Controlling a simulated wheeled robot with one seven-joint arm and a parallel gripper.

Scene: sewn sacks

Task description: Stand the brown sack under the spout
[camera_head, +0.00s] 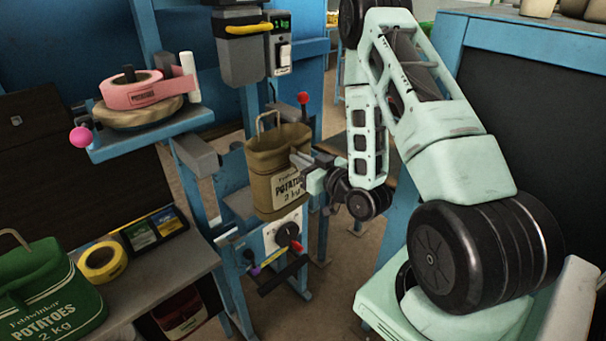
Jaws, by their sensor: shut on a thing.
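The brown sack (265,160) is upright in the middle of the view, its mouth open at the top and a wire handle standing up. Its front label reads POTATOES 2 kg. My gripper (300,166) reaches in from the right and is shut on the sack's upper right side, the fingertips partly hidden. The sack is below a grey box-like head (240,62) on the blue frame, which looks like the spout. Its base is near a grey platform (238,204); I cannot tell whether it rests on it.
A green sack (45,290) and yellow tape roll (102,263) lie on the left bench. A blue shelf (150,136) holds a pink label roll (148,92). A red-knobbed lever (303,98) stands close behind the sack. A dial panel (284,234) is below it.

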